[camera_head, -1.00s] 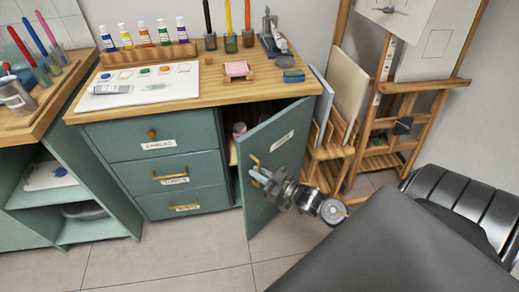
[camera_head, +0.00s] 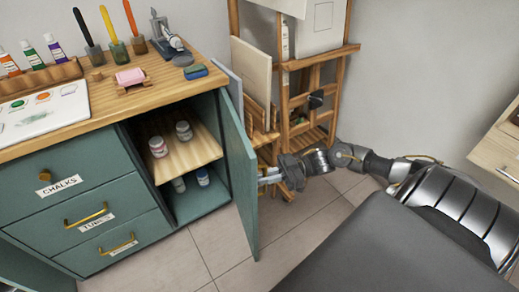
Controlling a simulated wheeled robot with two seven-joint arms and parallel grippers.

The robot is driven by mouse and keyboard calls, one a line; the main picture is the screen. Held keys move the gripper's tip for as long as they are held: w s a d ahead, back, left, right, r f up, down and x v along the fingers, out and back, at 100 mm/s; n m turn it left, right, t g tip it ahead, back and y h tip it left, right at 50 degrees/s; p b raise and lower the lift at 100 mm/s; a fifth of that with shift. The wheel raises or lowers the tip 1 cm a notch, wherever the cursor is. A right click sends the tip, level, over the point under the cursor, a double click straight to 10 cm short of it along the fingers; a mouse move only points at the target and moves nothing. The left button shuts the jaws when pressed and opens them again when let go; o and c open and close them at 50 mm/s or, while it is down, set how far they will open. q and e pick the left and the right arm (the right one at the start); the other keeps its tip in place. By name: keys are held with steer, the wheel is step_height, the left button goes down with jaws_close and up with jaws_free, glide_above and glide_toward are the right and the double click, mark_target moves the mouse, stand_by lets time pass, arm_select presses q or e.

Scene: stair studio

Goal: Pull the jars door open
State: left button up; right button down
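The jars door (camera_head: 240,175) is a green panel on the right of the cabinet, swung wide open and seen nearly edge-on. Its outer face and handle are turned away from view. Inside, several small jars stand on a wooden shelf (camera_head: 190,160) and on the floor of the compartment, among them a white jar (camera_head: 158,147) with a reddish label. My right gripper (camera_head: 264,178) is at the outer side of the door, around mid-height. Its fingertips are partly hidden by the door's edge, so I cannot tell if they hold the handle. My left gripper is not in view.
Drawers (camera_head: 88,210) with brass handles are left of the compartment. Paints, brushes and a pink block (camera_head: 130,77) are on the wooden top (camera_head: 110,105). An easel (camera_head: 310,100) and a rack with boards (camera_head: 252,85) stand behind the door. Tiled floor (camera_head: 185,262) is clear in front.

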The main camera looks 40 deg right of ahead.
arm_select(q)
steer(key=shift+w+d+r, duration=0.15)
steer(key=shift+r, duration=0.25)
arm_select(e)
steer(key=shift+s+d+r, duration=0.1)
steer(key=shift+d, duration=0.75)
steer(key=c, duration=1.6)
jaws_free()
